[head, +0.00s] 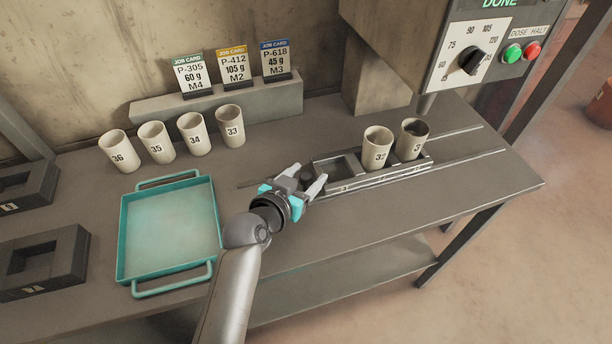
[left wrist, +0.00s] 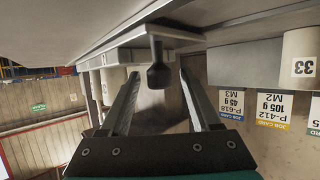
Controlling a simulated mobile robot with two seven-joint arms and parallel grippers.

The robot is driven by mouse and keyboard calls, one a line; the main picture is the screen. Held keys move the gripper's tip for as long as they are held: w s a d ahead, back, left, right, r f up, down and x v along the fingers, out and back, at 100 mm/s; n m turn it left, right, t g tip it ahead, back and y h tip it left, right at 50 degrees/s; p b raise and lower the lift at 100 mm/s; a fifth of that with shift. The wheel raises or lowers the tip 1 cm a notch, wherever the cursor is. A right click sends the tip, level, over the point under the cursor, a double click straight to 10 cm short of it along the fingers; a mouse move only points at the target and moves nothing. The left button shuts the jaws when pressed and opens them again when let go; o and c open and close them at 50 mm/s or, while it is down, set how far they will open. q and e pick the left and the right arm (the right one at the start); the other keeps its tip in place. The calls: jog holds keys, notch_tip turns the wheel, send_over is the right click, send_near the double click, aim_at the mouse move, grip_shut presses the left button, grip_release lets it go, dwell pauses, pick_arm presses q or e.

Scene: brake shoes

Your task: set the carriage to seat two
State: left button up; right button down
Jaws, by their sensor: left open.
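The grey carriage (head: 341,187) sits on a rail on the bench, with an empty square seat at its left end. Cup 32 (head: 376,152) stands in its middle, and another cup (head: 410,146), its number partly hidden, stands at its right end with dark contents. My left gripper (head: 306,178) is open at the carriage's left end. In the left wrist view its fingers (left wrist: 159,82) lie on either side of a dark knob (left wrist: 158,74), with gaps visible. My right gripper is not in view.
Cups 36 (head: 119,155), 35, 34 and 33 (head: 230,131) stand at the back before the job cards (head: 235,67). A teal tray (head: 126,240) lies left of my arm. A dial panel (head: 469,60) overhangs the right. Dark square fixtures (head: 70,262) stand far left.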

pick_arm(q)
grip_shut()
dwell(0.6)
dwell(0.9)
